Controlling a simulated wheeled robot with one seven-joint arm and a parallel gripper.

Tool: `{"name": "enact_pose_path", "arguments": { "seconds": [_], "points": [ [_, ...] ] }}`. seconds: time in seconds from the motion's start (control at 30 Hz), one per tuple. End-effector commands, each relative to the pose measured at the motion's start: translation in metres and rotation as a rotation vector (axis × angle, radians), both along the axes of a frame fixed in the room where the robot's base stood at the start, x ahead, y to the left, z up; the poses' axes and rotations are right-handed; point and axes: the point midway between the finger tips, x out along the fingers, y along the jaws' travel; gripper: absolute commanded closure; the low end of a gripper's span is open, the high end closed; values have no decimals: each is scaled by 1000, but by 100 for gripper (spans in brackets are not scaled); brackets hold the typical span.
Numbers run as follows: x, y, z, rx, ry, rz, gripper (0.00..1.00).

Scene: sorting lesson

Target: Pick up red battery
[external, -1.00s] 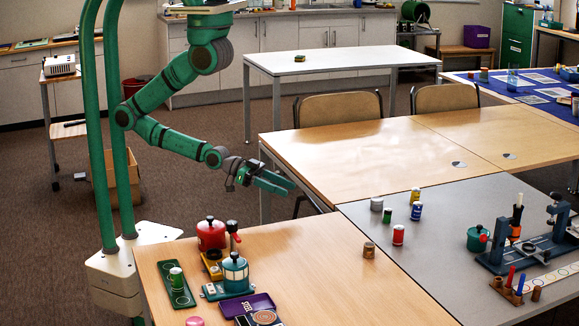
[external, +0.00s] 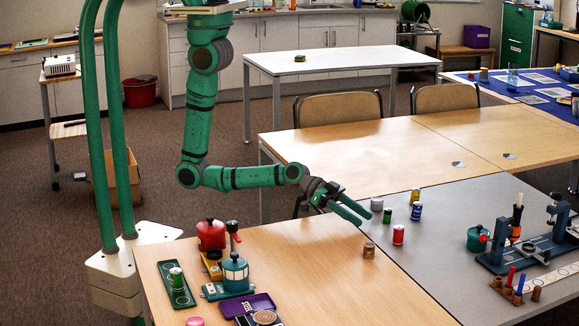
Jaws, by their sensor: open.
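The red battery (external: 398,235) is a small red cylinder with a pale top, standing upright on the grey tabletop, to the right of my gripper. My gripper (external: 364,216) is open and empty, its two green fingers pointing right and slightly down above the tables near the seam. A gap shows between the fingertips and the red battery. Close to the fingertips stand a grey cylinder (external: 377,204) and a green one (external: 387,215).
A blue cylinder (external: 416,211) and a yellow one (external: 415,196) stand behind the red battery. A brown one (external: 369,250) stands in front on the wooden table (external: 330,285). A teal pot (external: 478,238) and a blue stand (external: 530,253) are at right. The grey table's front (external: 455,270) is clear.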

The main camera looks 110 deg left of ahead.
Motion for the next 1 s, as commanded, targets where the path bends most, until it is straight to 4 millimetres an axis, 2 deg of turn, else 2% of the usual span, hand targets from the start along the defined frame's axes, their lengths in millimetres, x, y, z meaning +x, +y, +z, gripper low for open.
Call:
{"name": "enact_pose_path", "arguments": {
  "seconds": [0.03, 0.1, 0.3, 0.47, 0.8, 1.0],
  "points": [
    [17, -5, 5, 15, -3, -22, 53],
    [36, -13, 9, 41, 2, -56, 53],
    [77, -29, 21, 100, 13, -129, 53],
    [91, -35, 25, 122, 18, -155, 53],
    [130, -49, 9, 124, 19, -156, 53],
    [140, -53, 4, 123, 18, -156, 53]
  ]
}}
